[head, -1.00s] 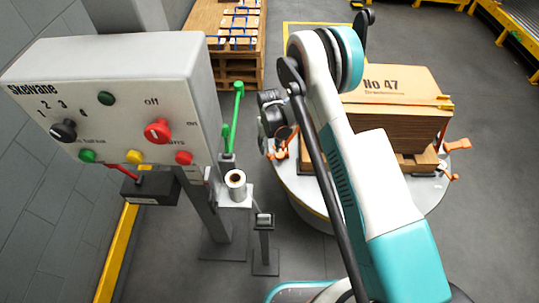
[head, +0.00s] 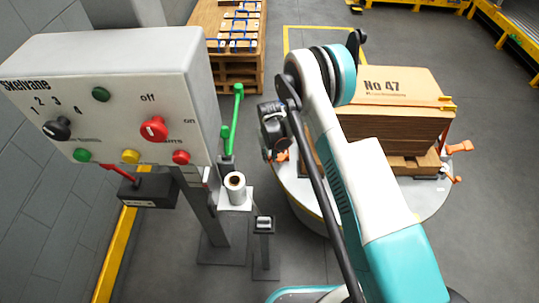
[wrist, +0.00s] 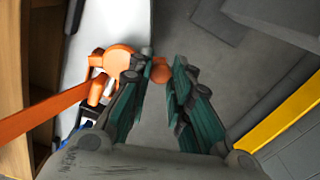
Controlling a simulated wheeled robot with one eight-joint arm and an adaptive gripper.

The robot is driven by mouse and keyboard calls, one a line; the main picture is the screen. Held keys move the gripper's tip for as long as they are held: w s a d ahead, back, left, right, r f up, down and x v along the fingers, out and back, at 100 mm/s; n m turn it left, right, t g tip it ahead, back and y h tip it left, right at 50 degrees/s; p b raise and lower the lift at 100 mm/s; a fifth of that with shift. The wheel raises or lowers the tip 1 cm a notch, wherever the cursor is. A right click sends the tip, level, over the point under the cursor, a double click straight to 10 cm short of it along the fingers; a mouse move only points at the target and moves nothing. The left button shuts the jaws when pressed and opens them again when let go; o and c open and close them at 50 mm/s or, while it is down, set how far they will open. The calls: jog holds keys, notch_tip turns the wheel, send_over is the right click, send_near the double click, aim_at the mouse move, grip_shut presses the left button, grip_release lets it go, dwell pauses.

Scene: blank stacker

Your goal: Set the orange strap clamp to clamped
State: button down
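The orange strap clamp (wrist: 118,62) is left of the fingertips in the wrist view, on the rim of a pale round table. Its orange strap (wrist: 45,115) runs off to the left. A rounded orange end (wrist: 160,70) shows in the gap between the fingertips; I cannot tell if they touch it. My gripper (wrist: 163,66) is open, with teal fingers on both sides of the gap. In the head view, orange parts (head: 282,155) show at the table's left edge, largely hidden by my wrist and arm. Whether the clamp is clamped cannot be told.
A carton stack marked No 47 (head: 390,85) stands on a pallet on the round table (head: 432,200). Other orange clamp parts (head: 460,147) are at its right. A control panel (head: 120,100) and green lever (head: 235,115) stand left of my arm.

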jog(key=shift+w+a+m, duration=0.1)
jog(key=shift+w+m, duration=0.25)
jog(key=shift+m, duration=0.5)
jog(key=shift+w+a+m, duration=0.1)
jog(key=shift+w+m, duration=0.25)
jog(key=shift+m, duration=0.55)
jog(key=shift+w+m, duration=0.35)
jog(key=shift+m, duration=0.5)
jog(key=c, duration=1.4)
grip_release()
jog(key=shift+c, duration=0.2)
notch_tip(320, 180, up, 12)
